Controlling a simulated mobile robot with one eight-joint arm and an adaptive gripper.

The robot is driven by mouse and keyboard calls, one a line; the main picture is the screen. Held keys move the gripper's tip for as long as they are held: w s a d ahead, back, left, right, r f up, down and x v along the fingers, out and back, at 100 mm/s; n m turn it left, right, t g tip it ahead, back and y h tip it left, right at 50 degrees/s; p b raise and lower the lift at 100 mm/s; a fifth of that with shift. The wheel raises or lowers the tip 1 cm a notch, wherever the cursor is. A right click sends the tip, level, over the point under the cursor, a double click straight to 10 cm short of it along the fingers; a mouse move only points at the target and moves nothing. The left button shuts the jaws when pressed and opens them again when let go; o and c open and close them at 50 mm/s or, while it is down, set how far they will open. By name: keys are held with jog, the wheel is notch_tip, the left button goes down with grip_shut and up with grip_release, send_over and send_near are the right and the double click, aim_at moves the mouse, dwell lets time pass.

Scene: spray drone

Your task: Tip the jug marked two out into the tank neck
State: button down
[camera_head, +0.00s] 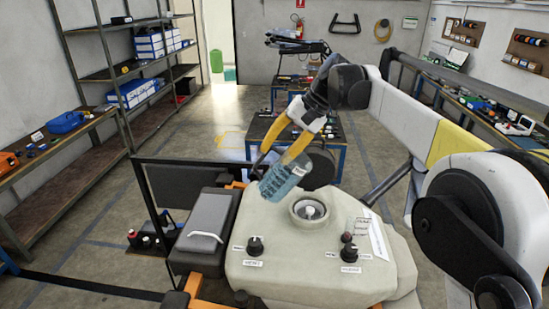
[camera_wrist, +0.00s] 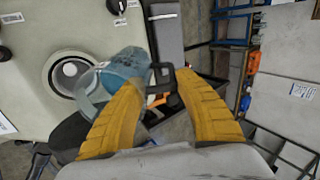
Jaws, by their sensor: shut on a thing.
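The see-through bluish jug (camera_head: 283,179) is tilted in the air, just left of the tank neck (camera_head: 311,210). Dark marks show on its side, too small to read a number. My gripper (camera_head: 277,163) comes down from the upper right and is shut on the jug's handle. In the wrist view, my yellow fingers (camera_wrist: 158,79) close around the dark handle (camera_wrist: 160,84), and the jug (camera_wrist: 122,72) leans towards the round open neck (camera_wrist: 68,72), partly overlapping its edge. I cannot tell whether liquid is flowing.
The pale tank (camera_head: 330,262) has black knobs (camera_head: 255,246) on its top. A dark grey box (camera_head: 205,222) sits left of the tank. A tool cart (camera_head: 290,125) stands behind the jug.

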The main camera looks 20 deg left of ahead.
jog(key=shift+w+d+g+y+b, duration=0.15)
jog(key=shift+d+g+y+b, duration=0.3)
jog(key=shift+y+b, duration=0.75)
jog(key=shift+d+f+y+b, duration=0.15)
jog(key=shift+d+y+b, duration=0.15)
jog(key=shift+b, duration=0.25)
jog(key=shift+w, duration=0.1)
jog(key=shift+w+d+f+g+y+b, duration=0.1)
jog(key=shift+d+f+g+y+b, duration=0.15)
jog(key=shift+d+y+b, duration=0.45)
jog(key=shift+w+d+f+g+y+b, duration=0.1)
jog(key=shift+f+y+b, duration=0.3)
jog(key=shift+b, duration=0.65)
